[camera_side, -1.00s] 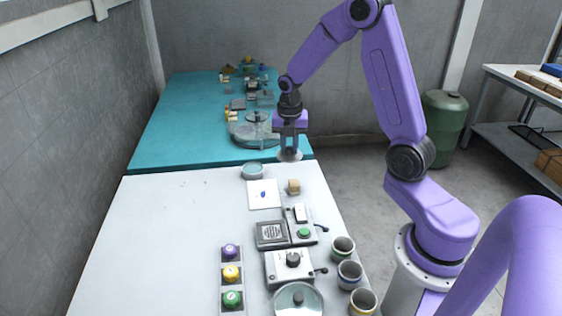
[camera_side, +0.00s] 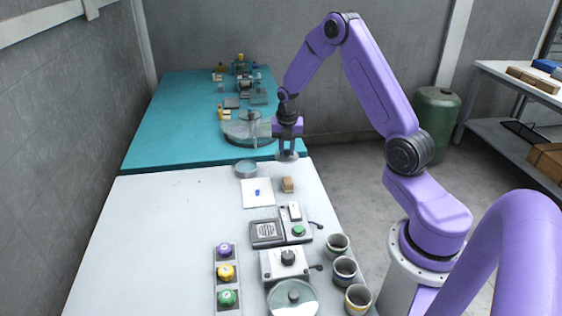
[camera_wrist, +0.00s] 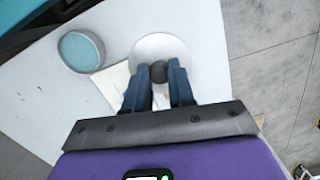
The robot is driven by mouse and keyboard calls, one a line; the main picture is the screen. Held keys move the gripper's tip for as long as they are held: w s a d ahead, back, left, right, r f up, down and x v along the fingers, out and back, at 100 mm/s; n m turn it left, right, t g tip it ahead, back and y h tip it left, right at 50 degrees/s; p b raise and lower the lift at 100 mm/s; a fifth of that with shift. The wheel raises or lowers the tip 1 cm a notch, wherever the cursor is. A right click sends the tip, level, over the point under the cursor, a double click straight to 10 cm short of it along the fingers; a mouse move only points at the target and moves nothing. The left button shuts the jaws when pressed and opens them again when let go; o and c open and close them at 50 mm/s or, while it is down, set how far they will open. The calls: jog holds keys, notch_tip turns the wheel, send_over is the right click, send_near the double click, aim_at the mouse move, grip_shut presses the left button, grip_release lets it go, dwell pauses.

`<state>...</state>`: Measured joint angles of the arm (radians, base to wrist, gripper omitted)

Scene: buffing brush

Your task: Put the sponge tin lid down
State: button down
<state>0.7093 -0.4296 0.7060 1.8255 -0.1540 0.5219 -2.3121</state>
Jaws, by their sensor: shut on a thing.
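The sponge tin lid (camera_wrist: 147,47) is a pale, clear disc with a dark round knob. My gripper (camera_wrist: 160,76) is shut on that knob in the wrist view. In the side view my gripper (camera_side: 288,150) points down with the lid (camera_side: 287,157) under it, at the far right corner of the white table. I cannot tell exactly how high the lid is over the table. The sponge tin (camera_side: 246,170) stands uncovered to the left of the lid, round with teal inside. It also shows in the wrist view (camera_wrist: 80,50), apart from the lid.
A white sheet (camera_side: 253,200) with a small blue piece and a tan block (camera_side: 288,185) lie nearer the camera. Devices, colored knobs (camera_side: 226,272) and several cups (camera_side: 345,268) stand further forward. The white table's left part (camera_side: 150,230) is clear.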

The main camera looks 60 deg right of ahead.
jog(key=w+f, duration=0.1)
jog(key=f, duration=0.1)
jog(key=w+d+f, duration=0.1)
jog(key=w+f, duration=0.1)
jog(key=shift+d, duration=0.15)
jog(key=shift+w+d+f, duration=0.1)
jog(key=shift+w+f, duration=0.1)
jog(key=shift+f, duration=1.5)
jog(key=shift+f, duration=0.2)
jog(key=c, duration=1)
grip_release()
jog(key=shift+o, duration=0.2)
jog(key=shift+r, duration=0.1)
